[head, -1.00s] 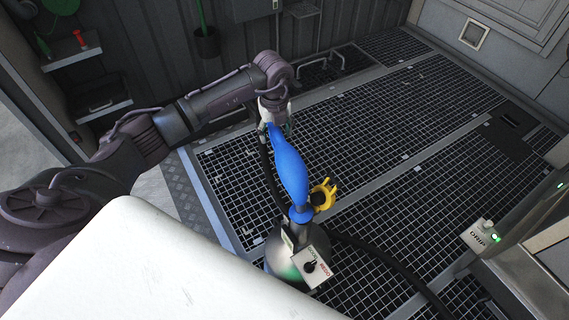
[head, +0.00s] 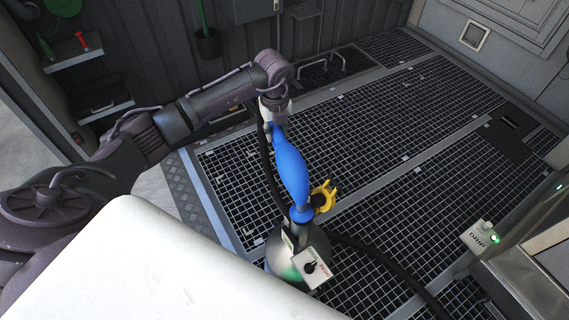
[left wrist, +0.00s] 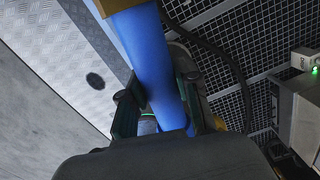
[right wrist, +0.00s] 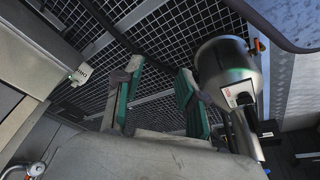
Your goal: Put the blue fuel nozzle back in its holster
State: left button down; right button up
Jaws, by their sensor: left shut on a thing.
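The blue fuel nozzle (head: 291,172) stands tilted in the middle of the head view. My left gripper (head: 275,128) is at its upper end and shut on it. In the left wrist view the blue body (left wrist: 150,62) runs between the fingers (left wrist: 160,108). The nozzle's lower end meets a blue collar (head: 301,215) above a silver canister; whether the collar is the holster's or the nozzle's I cannot tell. A yellow forked piece (head: 324,196) sits beside it. My right gripper (right wrist: 156,98) is open and empty in the right wrist view.
The silver canister (right wrist: 222,62) with a white dial box (head: 311,269) stands below the nozzle. A black hose (head: 392,264) runs across the grated floor (head: 400,130). A DRIP box (head: 480,238) with a green light is at right. The grating beyond is clear.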

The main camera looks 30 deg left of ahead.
pick_arm(q)
jog(key=shift+r+p, duration=0.55)
jog(key=shift+r, duration=0.3)
jog(key=shift+r+p, duration=0.5)
jog(key=shift+r, duration=0.05)
jog(key=shift+r+p, duration=0.45)
jog(key=shift+r, duration=0.1)
jog(key=shift+r+p, duration=0.6)
jog(key=shift+r, duration=0.1)
pick_arm(e)
jog(key=shift+s+f+g, duration=0.5)
jog(key=shift+s+f, duration=1)
jog(key=shift+f, duration=5.35)
pick_arm(q)
jog(key=shift+r+p, duration=0.6)
jog(key=shift+r, duration=0.15)
jog(key=shift+r+p, duration=0.45)
jog(key=shift+r, duration=0.4)
jog(key=shift+r+p, duration=0.95)
pick_arm(e)
jog(key=s+d+f, duration=0.2)
jog(key=s+f, duration=0.7)
jog(key=s, duration=0.2)
jog(key=shift+g, duration=0.4)
pick_arm(q)
jog(key=shift+r, duration=0.1)
pick_arm(e)
jog(key=shift+w+r, duration=0.1)
